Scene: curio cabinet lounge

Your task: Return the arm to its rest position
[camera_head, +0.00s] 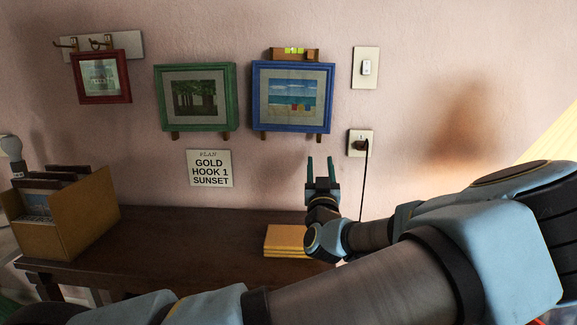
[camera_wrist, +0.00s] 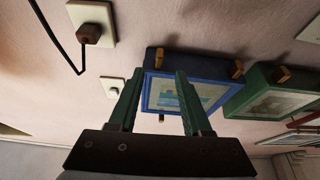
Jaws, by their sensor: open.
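My gripper (camera_head: 321,170) is raised in front of the wall, above the dark table and below the right side of the blue-framed beach picture (camera_head: 292,97). Its two green fingers point upward, stand apart and hold nothing. In the wrist view the fingers of my gripper (camera_wrist: 157,100) spread in front of the blue-framed picture (camera_wrist: 170,97), with open space between them. My arm reaches in from the lower right in the head view and covers part of the table.
The dark table (camera_head: 190,240) carries a wooden box of frames (camera_head: 85,225) and a yellow stack (camera_head: 285,240). A green-framed picture (camera_head: 196,97), a red-framed picture (camera_head: 102,77), a sign (camera_head: 210,168), a level (camera_head: 294,54), a switch (camera_head: 366,68) and a plugged outlet (camera_head: 360,143) line the wall.

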